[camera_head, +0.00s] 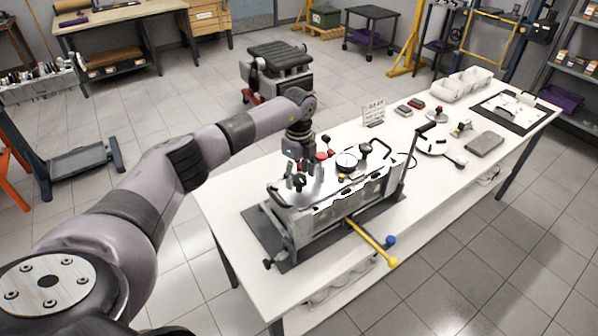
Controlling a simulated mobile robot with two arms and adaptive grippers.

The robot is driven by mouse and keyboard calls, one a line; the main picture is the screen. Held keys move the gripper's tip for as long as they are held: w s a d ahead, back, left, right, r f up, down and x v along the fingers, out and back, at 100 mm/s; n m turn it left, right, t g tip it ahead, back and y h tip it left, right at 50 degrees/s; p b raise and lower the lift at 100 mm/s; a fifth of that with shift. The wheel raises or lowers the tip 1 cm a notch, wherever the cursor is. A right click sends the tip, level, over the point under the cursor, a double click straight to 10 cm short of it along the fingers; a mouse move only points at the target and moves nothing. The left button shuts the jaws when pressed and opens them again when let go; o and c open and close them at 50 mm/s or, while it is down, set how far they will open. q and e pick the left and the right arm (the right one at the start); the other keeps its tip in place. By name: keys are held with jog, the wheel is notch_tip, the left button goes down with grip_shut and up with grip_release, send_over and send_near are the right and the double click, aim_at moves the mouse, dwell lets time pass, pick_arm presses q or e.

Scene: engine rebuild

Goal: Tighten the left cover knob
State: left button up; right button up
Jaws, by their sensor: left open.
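The silver engine (305,228) sits on a dark mat (268,238) on the white table. My left arm comes in from the left, and its gripper (297,184) points down over the left end of the engine's top. It is open, with dark fingers close above the cover. Whether it touches a knob there is too small to tell, and the left cover knob is not clearly visible behind the fingers. A red knob (321,156) stands just right of the gripper. My right gripper is not in view.
A yellow bar (371,240) sticks out at the front beside a blue ball (390,241). A small sign (374,111) and white bins (463,84) are farther back. The table's left corner is clear.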

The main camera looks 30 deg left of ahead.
pick_arm(q)
jog(key=shift+f, duration=0.15)
jog(key=shift+c, duration=0.2)
jog(key=c, duration=1.1)
